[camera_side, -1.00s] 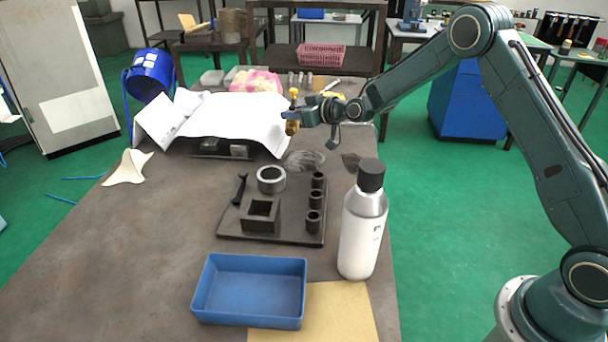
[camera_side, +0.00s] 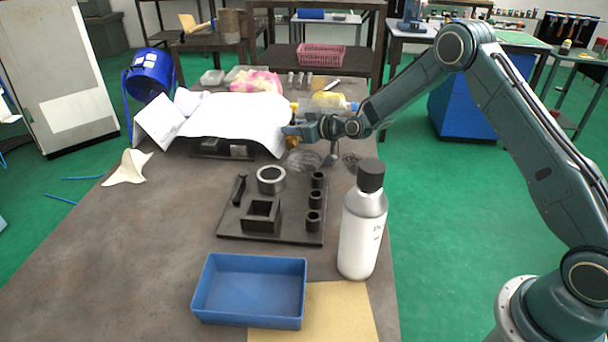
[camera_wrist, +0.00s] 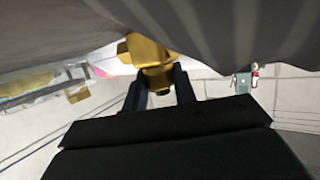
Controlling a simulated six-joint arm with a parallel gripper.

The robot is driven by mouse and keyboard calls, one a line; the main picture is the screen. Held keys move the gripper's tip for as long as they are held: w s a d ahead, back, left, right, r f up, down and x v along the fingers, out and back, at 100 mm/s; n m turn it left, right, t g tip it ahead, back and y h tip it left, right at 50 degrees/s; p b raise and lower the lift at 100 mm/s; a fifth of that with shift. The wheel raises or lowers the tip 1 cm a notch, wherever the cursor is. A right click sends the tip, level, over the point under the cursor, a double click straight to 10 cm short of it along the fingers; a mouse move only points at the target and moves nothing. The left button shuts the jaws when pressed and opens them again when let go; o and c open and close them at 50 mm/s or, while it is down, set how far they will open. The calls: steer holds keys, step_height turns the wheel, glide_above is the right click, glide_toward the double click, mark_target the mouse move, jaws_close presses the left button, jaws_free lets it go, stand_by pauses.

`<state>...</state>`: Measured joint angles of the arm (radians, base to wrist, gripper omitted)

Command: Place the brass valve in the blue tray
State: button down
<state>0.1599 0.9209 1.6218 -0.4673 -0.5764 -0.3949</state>
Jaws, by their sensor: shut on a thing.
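The brass valve (camera_wrist: 150,58) is gold-coloured and held between the two dark fingers of my gripper (camera_wrist: 161,88) in the wrist view. In the side view my gripper (camera_side: 290,130) is at the far part of the table, beside the white sheet. Only small bits of the valve (camera_side: 293,108) show there, as the gripper hides much of it. The blue tray (camera_side: 249,291) is empty and sits at the near edge of the table, well away from the gripper.
A dark fixture plate (camera_side: 232,228) with a ring, a square socket and several cylinders lies between gripper and tray. A white bottle with a black cap (camera_side: 362,232) stands right of it. A draped white sheet (camera_side: 235,118) lies left of the gripper. Tan board (camera_side: 335,310) lies beside the tray.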

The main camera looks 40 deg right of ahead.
steer(key=shift+f, duration=0.3)
steer(key=shift+f, duration=0.25)
steer(key=c, duration=1.1)
jaws_free()
steer(key=shift+s+f, duration=0.1)
steer(key=shift+r, duration=0.5)
steer(key=shift+s+d+r, duration=0.2)
steer(key=shift+s+r, duration=0.15)
steer(key=shift+s, duration=0.2)
steer(key=v, duration=1)
steer(key=shift+s+d+r, duration=0.1)
steer(key=shift+s+r, duration=0.15)
